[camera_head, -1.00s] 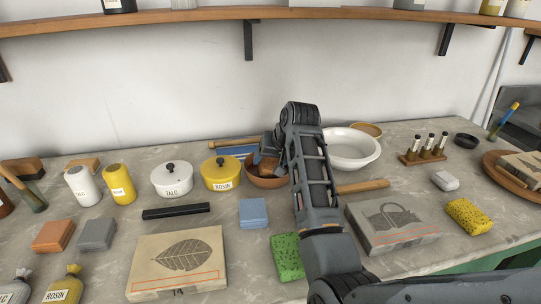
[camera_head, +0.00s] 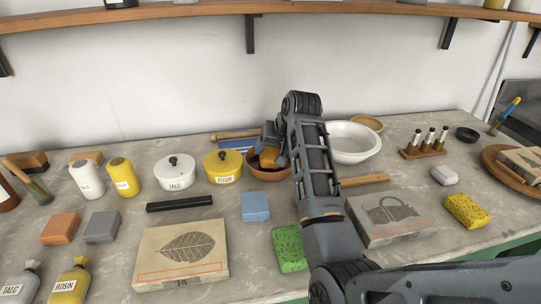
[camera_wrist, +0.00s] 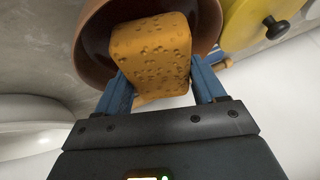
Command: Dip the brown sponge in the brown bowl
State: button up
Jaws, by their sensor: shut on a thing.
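The brown sponge (camera_wrist: 150,50) is held between the two fingers of my gripper (camera_wrist: 165,85), which is shut on it. In the wrist view the sponge overlaps the opening of the brown bowl (camera_wrist: 92,50); whether it touches the inside is unclear. In the head view the brown bowl (camera_head: 262,174) stands at the back of the counter, partly hidden by my arm. The sponge (camera_head: 269,157) shows there as a small brown patch at the bowl, below my gripper.
A yellow rosin pot (camera_head: 222,168) stands just left of the bowl, and a white basin (camera_head: 352,143) to its right. A wooden stick (camera_head: 364,180) and a blue sponge (camera_head: 255,206) lie in front. A shelf (camera_head: 200,14) runs above.

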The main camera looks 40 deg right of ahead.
jog(key=shift+r+p, duration=2.85)
jog(key=shift+r, duration=0.45)
jog(key=shift+r, duration=1.95)
